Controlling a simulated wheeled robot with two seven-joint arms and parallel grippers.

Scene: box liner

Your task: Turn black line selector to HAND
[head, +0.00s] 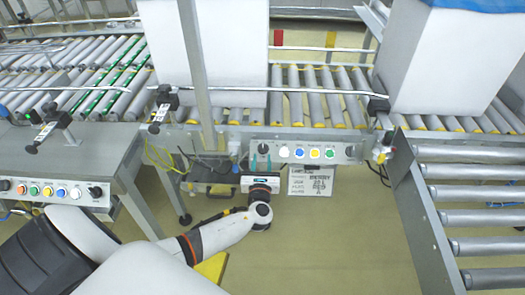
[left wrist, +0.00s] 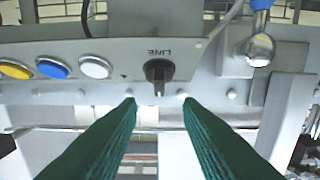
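The black line selector (left wrist: 158,72) is a round knob with a pointer on a grey panel, with an upside-down LINE label beside it in the left wrist view. Its pointer is toward the bottom of that picture. In the head view the selector (head: 262,148) is at the left end of the control panel (head: 341,153). My left gripper (head: 261,164) is open, with two green fingers pointing at the knob. In the left wrist view its fingertips (left wrist: 159,101) lie left and right of the knob's pointer, with gaps; contact is not visible. My right gripper is out of view.
White, blue and yellow buttons (left wrist: 54,68) sit beside the knob. A blue-tipped lever (left wrist: 258,48) stands on its other side. A second panel (head: 50,190) with its own black knob is at left. Roller conveyors (head: 310,95) carry large white boxes (head: 225,55) behind the panel.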

